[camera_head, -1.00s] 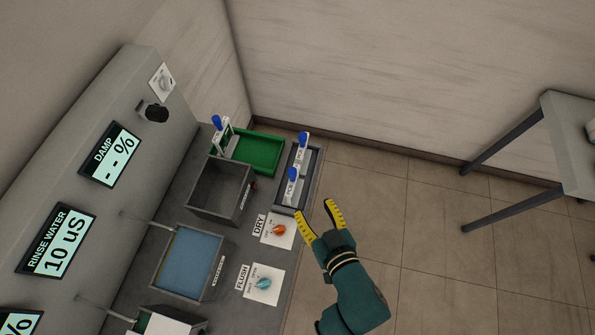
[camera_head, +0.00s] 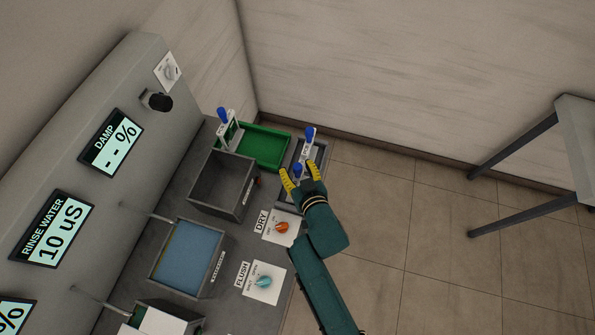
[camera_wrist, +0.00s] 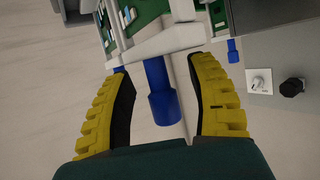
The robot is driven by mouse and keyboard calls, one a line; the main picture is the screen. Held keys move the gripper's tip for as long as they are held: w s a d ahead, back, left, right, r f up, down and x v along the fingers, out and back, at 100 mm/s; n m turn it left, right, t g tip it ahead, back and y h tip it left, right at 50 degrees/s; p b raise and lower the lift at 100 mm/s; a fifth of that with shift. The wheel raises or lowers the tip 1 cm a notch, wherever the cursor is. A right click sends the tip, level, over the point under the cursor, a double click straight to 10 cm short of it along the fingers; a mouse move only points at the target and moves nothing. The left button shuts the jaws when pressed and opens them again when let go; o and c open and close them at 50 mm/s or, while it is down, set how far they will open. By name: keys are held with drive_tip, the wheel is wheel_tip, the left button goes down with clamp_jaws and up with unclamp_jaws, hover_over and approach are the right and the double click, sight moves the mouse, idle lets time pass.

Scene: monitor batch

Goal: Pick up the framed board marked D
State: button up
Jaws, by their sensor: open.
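Two framed boards with blue handles stand in the dark rack (camera_head: 285,191). The far one (camera_head: 309,141) shows in full above my gripper. The near one has its blue handle (camera_head: 297,169) between my open fingers (camera_head: 300,172). Its frame is mostly hidden by my gripper, and its letter cannot be read now. In the wrist view, a blue handle (camera_wrist: 161,95) hangs from a white frame (camera_wrist: 170,41) between my spread fingers (camera_wrist: 158,68), with gaps on both sides. A third framed board (camera_head: 230,133) stands at the left end of the green tray (camera_head: 268,147).
A dark empty-looking bin (camera_head: 221,184) and a blue-filled basin (camera_head: 188,258) lie left of the rack. The DRY knob (camera_head: 282,227) and FLUSH knob (camera_head: 264,282) sit near the counter's front edge. Open floor lies to the right; a table (camera_head: 577,135) stands far right.

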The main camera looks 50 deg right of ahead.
drive_tip(key=shift+s, duration=0.1)
clamp_jaws()
